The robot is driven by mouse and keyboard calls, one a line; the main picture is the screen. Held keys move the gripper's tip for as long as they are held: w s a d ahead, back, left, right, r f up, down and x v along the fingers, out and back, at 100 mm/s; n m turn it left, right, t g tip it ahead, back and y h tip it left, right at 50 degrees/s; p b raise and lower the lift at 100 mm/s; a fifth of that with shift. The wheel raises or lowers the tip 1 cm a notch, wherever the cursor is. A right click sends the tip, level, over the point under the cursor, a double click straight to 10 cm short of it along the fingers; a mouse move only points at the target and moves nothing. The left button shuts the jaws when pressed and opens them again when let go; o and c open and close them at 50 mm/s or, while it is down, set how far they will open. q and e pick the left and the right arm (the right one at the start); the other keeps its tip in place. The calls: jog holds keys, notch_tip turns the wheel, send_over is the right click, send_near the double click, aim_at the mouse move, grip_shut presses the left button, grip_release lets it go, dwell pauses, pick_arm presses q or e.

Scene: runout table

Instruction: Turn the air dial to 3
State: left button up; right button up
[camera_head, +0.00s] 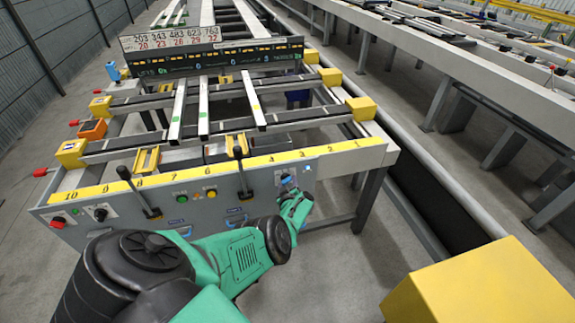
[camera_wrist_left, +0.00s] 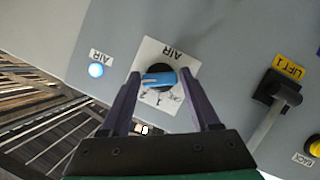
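The air dial (camera_wrist_left: 158,80) is a dark round knob with a blue bar across it, on a white plate (camera_wrist_left: 177,55) marked AIR. In the wrist view the bar lies nearly level; small numbers on the plate are partly legible, but the setting is not clear. In the head view the dial (camera_head: 287,180) is a small blue spot at the right of the grey front panel. My left gripper (camera_wrist_left: 160,76) is open, its dark fingers on either side of the dial with gaps visible. It also shows in the head view (camera_head: 292,190). My right gripper is not in view.
A lit AIR lamp (camera_wrist_left: 96,70) sits beside the plate. A LIFT 1 lever (camera_wrist_left: 278,95) sticks out on the other side. In the head view, lever handles (camera_head: 240,160), green and yellow buttons and a yellow numbered scale (camera_head: 180,174) line the panel. A yellow block (camera_head: 485,290) stands at the lower right.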

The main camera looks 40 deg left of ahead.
pick_arm(q)
jog(key=shift+o, duration=0.6)
jog(key=shift+r, duration=0.1)
jog(key=shift+s+d+r+p, duration=0.15)
jog(key=shift+s+p, duration=0.05)
jog(key=shift+p, duration=0.25)
jog(key=p+v, duration=1.1)
jog(key=v, duration=0.3)
jog(key=shift+p, duration=0.4)
